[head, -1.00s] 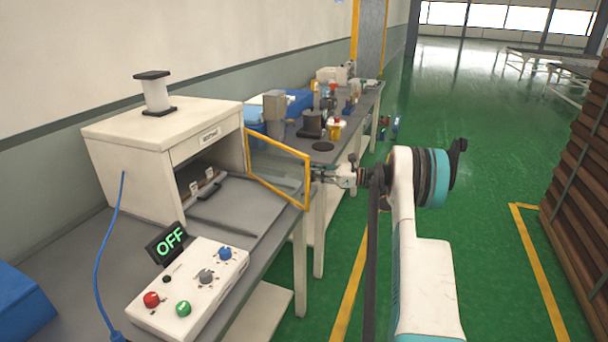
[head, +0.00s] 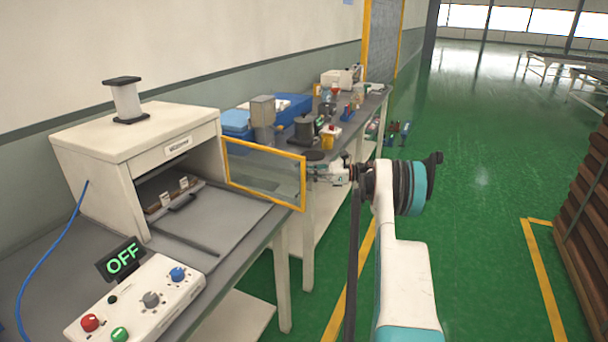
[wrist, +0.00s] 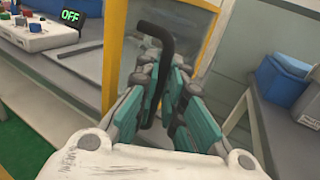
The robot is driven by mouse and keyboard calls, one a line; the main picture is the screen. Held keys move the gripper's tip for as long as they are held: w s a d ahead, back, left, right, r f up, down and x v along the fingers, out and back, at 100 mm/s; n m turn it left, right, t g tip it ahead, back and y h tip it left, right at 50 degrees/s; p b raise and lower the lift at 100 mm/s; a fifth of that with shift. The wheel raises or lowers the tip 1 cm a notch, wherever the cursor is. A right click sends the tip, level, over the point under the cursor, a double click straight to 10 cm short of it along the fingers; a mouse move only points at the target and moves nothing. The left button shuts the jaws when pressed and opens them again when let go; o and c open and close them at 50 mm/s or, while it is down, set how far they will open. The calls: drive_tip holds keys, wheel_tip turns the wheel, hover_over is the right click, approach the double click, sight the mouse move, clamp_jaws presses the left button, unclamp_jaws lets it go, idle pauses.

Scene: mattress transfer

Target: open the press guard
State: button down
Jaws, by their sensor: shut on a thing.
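The press (head: 140,160) is a white box on the grey bench with a dark open front. Its guard (head: 304,183) is a clear panel in a yellow frame, hinged at the press's right front edge and swung well out to the right. The guard also shows in the wrist view (wrist: 113,60). My gripper (head: 318,171) is at the guard's free edge. In the wrist view my gripper (wrist: 165,95) is shut on the black bent handle (wrist: 155,32) of the guard.
A control box (head: 140,300) with coloured buttons and an OFF display (head: 122,259) stands in front of the press. Another bench (head: 345,125) with bins and tools lies behind the guard. Green floor (head: 470,190) is free to the right. Stacked brown slats (head: 590,210) stand far right.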

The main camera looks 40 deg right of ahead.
drive_tip(key=shift+w+a+r, duration=0.1)
drive_tip(key=shift+w+a, duration=0.15)
drive_tip(key=c, duration=2)
unclamp_jaws()
drive_tip(key=o, duration=0.3)
drive_tip(key=shift+w+a, duration=0.2)
drive_tip(key=shift+a, duration=0.05)
drive_tip(key=v, duration=1.2)
drive_tip(key=shift+s+d, duration=0.15)
drive_tip(key=shift+d, duration=0.05)
